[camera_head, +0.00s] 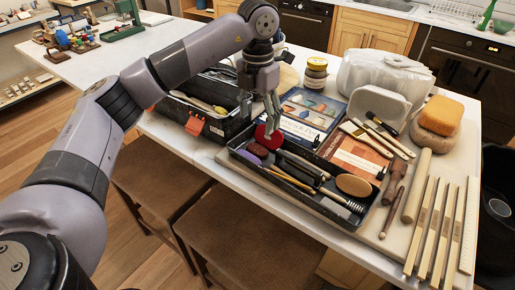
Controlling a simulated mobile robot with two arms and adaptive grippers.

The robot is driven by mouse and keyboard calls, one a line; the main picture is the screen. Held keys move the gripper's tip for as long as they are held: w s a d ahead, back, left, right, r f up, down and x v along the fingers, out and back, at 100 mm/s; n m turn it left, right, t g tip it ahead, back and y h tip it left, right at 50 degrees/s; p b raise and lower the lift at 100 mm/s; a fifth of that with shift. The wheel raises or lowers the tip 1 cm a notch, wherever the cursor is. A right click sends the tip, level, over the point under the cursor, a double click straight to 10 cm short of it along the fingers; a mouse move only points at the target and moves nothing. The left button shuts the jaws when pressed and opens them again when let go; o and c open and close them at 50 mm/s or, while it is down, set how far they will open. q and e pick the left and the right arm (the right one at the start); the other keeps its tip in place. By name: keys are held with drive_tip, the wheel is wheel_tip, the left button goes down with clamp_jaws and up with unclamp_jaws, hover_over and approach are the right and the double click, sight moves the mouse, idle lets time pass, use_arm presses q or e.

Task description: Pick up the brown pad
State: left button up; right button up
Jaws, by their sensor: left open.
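A flat brown oval pad (353,185) lies at the right end of the black tool tray (291,190), on the table. My left gripper (262,112) points down over the back left part of the tray. It is open, with a red item (268,136) just below its fingertips. I cannot tell whether they touch it. The brown pad is well to the right of the gripper and nearer the front, and nothing covers it. My right gripper is not in view.
The tray also holds a purple oval piece (257,150) and several dark-handled tools. A black toolbox (207,122) stands to the left, and books (303,115) lie behind. Wooden sticks (437,220), a rolling pin (416,186) and sponges (441,115) crowd the right side.

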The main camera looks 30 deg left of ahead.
use_arm(q)
hover_over(257, 148)
drive_tip(key=f, duration=0.4)
drive_tip(key=shift+d+f+p, duration=0.2)
drive_tip(key=shift+f+p, duration=0.05)
drive_tip(key=shift+p, duration=0.1)
drive_tip(key=shift+f, duration=0.2)
drive_tip(key=f+p, duration=0.1)
drive_tip(key=f, duration=0.3)
drive_tip(key=shift+a+f+p, duration=0.2)
drive_tip(key=shift+f+p, duration=0.05)
drive_tip(key=shift+p, duration=0.15)
drive_tip(key=shift+f, duration=0.15)
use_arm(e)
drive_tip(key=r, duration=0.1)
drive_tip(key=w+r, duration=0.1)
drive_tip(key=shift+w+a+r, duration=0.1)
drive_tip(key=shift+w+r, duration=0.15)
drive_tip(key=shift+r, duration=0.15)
use_arm(q)
drive_tip(key=shift+c, duration=0.5)
drive_tip(key=c, duration=0.4)
